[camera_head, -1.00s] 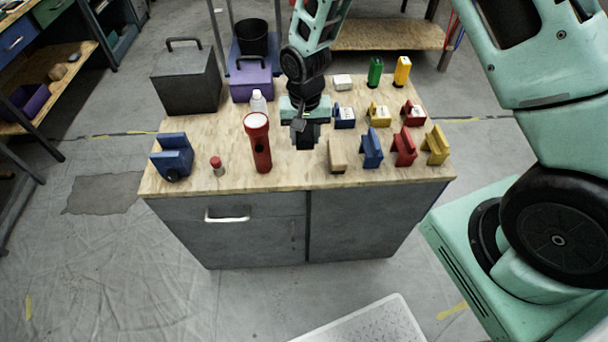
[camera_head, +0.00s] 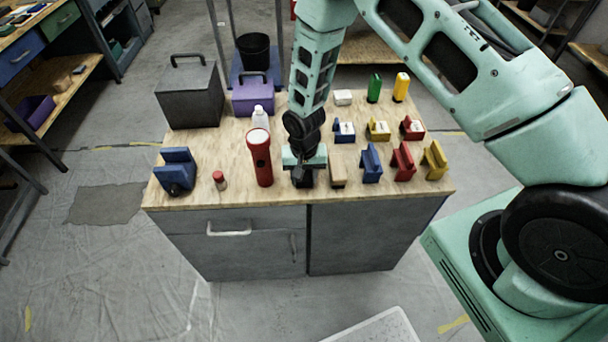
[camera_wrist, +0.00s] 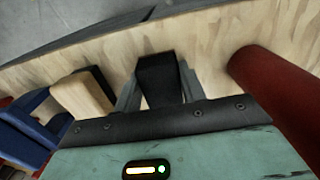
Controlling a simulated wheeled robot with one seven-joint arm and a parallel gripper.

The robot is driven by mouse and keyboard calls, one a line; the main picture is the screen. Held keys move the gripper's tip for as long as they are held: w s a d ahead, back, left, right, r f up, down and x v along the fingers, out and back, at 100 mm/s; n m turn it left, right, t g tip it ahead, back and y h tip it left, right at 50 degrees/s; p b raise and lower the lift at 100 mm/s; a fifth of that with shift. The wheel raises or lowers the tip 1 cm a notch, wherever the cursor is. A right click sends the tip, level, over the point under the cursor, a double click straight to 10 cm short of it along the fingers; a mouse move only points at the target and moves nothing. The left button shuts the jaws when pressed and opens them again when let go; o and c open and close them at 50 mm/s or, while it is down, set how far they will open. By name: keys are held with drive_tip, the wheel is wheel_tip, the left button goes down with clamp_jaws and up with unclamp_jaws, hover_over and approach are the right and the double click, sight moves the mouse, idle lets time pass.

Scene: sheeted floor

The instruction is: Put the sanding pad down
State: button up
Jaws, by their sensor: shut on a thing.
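My gripper (camera_head: 304,178) is at the front middle of the wooden tabletop (camera_head: 222,197), pointing down. In the wrist view its two grey fingers (camera_wrist: 160,92) are shut on a black block-like piece (camera_wrist: 160,70), which I take to be the sanding pad. The piece is low, close to the tabletop; I cannot tell whether its underside touches the wood. In the head view it is mostly hidden under my gripper. A red flashlight (camera_head: 261,160) stands upright just left of my gripper. A beige wooden block with a dark base (camera_head: 338,175) stands just to the right.
Blue (camera_head: 371,164), red (camera_head: 403,162) and yellow (camera_head: 435,160) handled blocks stand in the row to the right. A blue tool (camera_head: 176,170) and a small red-capped bottle (camera_head: 219,181) stand at left. A grey box (camera_head: 190,96) and purple box (camera_head: 253,97) are behind.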

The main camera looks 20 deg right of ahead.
drive_tip(key=shift+f, duration=0.2)
drive_tip(key=o, duration=0.9)
drive_tip(key=shift+o, duration=0.2)
drive_tip(key=shift+r, duration=0.2)
wheel_tip(320, 180, up, 12)
drive_tip(key=b, duration=0.2)
drive_tip(key=s+a+r+n, duration=0.3)
drive_tip(key=s+r, duration=0.3)
drive_tip(key=s+a+r+n, duration=0.2)
drive_tip(key=s+a+r, duration=0.25)
drive_tip(key=r, duration=0.25)
drive_tip(key=s+r+n, duration=0.3)
drive_tip(key=s, duration=0.5)
drive_tip(key=s+d+r+n, duration=0.1)
drive_tip(key=s+r+n, duration=0.2)
drive_tip(key=s, duration=0.5)
drive_tip(key=shift+d+y, duration=0.25)
drive_tip(key=shift+y, duration=0.05)
